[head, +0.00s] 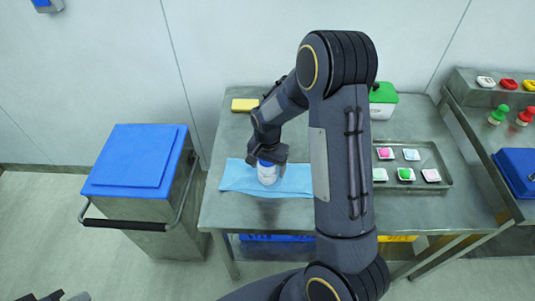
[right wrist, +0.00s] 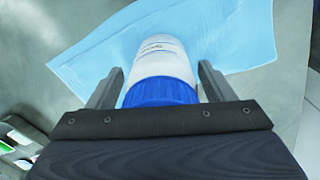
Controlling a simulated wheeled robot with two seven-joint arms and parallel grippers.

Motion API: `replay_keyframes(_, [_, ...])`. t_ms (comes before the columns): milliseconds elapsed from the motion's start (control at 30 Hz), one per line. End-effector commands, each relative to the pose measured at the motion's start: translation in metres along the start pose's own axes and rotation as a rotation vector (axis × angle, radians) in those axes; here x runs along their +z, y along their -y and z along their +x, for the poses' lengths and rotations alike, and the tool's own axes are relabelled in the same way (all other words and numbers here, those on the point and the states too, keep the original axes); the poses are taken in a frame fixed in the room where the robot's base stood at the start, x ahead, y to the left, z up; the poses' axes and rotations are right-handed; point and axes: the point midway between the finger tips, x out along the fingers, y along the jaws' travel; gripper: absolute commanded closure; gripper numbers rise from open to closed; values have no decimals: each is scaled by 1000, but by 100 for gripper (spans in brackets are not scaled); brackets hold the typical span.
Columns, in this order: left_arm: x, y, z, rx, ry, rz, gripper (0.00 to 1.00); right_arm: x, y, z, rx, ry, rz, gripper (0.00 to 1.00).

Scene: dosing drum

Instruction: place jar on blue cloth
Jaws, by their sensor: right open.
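The white jar (head: 267,176) with a blue lid stands on the light blue cloth (head: 236,177) on the metal table. My right gripper (head: 268,160) is at the jar's lid end, its fingers on either side. In the right wrist view, the jar (right wrist: 161,62) and its blue lid (right wrist: 161,92) lie between the open fingers (right wrist: 160,72), with a small gap at each side. The cloth (right wrist: 235,35) spreads beneath. Only dark tips of what seems to be my left gripper (head: 58,296) show at the bottom left edge; their opening is unclear.
A yellow block (head: 244,105) lies at the table's back left. A tray (head: 434,165) with several small coloured containers is on the right, near a green-lidded white box (head: 383,98). A blue-lidded bin (head: 135,160) stands left of the table.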

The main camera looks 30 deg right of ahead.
Motion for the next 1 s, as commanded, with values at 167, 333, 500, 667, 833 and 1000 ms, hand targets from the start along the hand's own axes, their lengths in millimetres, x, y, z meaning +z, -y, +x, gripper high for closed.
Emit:
replay_keyframes(167, [-2, -1, -3, 0, 0, 0, 100, -1, 0, -29, -3, -3, 1, 25])
replay_keyframes(333, [0, 0, -1, 0, 0, 0, 100, 0, 1, -70, -7, -4, -1, 25])
replay_keyframes(500, [0, 0, 0, 0, 0, 0, 100, -1, 1, -104, -6, -4, 0, 25])
replay_keyframes(667, [0, 0, 0, 0, 0, 0, 100, -1, 1, -123, -4, -4, -1, 25])
replay_keyframes(833, [0, 0, 0, 0, 0, 0, 100, 8, -8, -140, -46, 13, -30, 25])
replay_keyframes(1000, [0, 0, 0, 0, 0, 0, 100, 46, -44, -178, -214, 37, -184, 25])
